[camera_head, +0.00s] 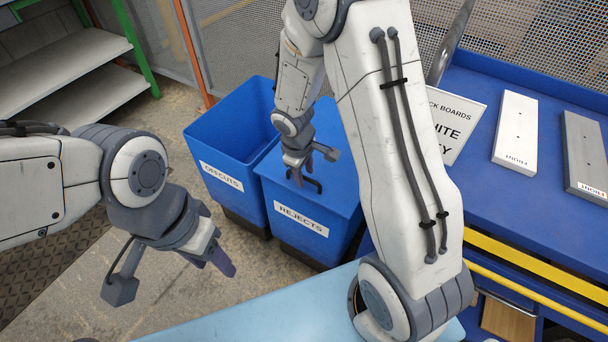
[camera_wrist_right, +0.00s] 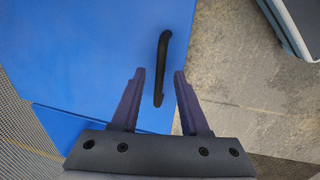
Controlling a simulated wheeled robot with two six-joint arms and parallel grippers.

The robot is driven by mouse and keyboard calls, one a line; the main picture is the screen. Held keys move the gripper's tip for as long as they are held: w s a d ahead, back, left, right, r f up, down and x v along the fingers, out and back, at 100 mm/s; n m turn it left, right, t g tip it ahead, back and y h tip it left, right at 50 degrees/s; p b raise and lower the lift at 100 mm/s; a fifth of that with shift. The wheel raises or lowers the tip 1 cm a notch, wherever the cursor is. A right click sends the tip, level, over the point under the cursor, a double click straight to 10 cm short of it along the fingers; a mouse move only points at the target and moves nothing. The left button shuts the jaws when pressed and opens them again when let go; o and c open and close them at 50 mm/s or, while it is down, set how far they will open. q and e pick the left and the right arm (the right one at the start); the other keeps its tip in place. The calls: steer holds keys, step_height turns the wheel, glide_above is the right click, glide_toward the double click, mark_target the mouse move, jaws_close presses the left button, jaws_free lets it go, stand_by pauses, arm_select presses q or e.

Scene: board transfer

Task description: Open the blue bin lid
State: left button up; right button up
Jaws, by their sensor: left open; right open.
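The blue bin marked REJECTS (camera_head: 290,243) stands on the floor with its flat blue lid (camera_head: 337,190) closed. The lid has a black bar handle (camera_head: 316,184), also seen in the right wrist view (camera_wrist_right: 161,65). My right gripper (camera_head: 298,172) is open above the lid at the handle. In the right wrist view my right gripper (camera_wrist_right: 159,76) has its fingers apart, one on each side of the handle's near end in the picture; I cannot tell whether they touch it. My left gripper (camera_head: 222,263) is open and empty, low at the left, away from the bins.
An open-topped blue bin marked OFFCUTS (camera_head: 238,188) stands just left of the REJECTS bin. A blue bench (camera_head: 490,190) at the right holds a white board (camera_head: 515,130), a grey board (camera_head: 586,155) and a sign (camera_head: 452,125). Shelves (camera_head: 90,75) stand at back left.

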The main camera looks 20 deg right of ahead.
jaws_close()
stand_by(1.4)
